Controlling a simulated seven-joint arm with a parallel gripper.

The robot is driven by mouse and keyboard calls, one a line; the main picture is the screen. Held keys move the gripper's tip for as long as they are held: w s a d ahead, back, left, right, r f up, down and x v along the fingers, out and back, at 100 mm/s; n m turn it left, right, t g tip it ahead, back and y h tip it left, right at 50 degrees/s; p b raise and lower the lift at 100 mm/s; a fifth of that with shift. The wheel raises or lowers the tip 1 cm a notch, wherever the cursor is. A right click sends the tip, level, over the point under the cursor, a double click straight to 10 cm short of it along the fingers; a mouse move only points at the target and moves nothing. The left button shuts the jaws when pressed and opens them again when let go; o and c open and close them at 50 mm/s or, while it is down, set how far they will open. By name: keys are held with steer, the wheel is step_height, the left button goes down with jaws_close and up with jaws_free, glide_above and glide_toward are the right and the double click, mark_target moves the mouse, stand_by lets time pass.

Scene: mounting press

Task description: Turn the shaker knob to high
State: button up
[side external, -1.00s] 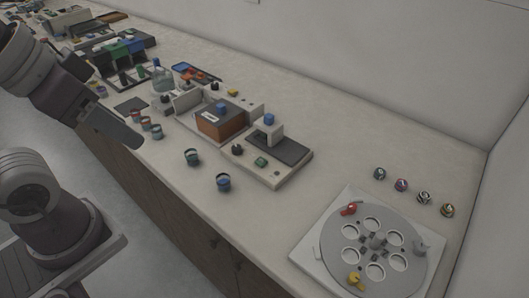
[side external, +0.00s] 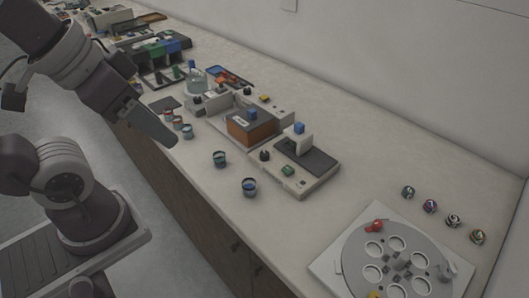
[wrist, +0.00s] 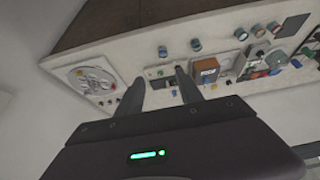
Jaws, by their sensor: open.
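A low pale device with a dark flat top plate (side external: 311,160), which looks like the shaker, sits mid-bench in the side view. A black knob (side external: 264,155) stands on its front left, beside a green button (side external: 288,170). The knob's pointer and markings are too small to read. My gripper (side external: 172,143) is above the bench's front edge, well left of the knob and touching nothing. In the wrist view my gripper (wrist: 160,90) shows two separated fingers with nothing between them. The device is partly hidden behind the fingers there.
An orange-brown box unit (side external: 250,128) stands left of the device. A round carousel plate (side external: 395,262) with several holes lies at the right. Bare bench lies between the device and the carousel.

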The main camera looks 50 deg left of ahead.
steer(key=w+n+g, duration=0.2)
steer(key=w+n, duration=0.3)
steer(key=w, duration=0.4)
steer(key=n+g, duration=0.4)
steer(key=n, duration=0.8)
glide_above(265, 153)
step_height(265, 153, down, 18)
steer(key=shift+r, duration=0.15)
step_height(265, 153, down, 7)
steer(key=shift+r, duration=0.15)
steer(key=shift+f, duration=0.35)
steer(key=shift+c, duration=0.5)
jaws_close()
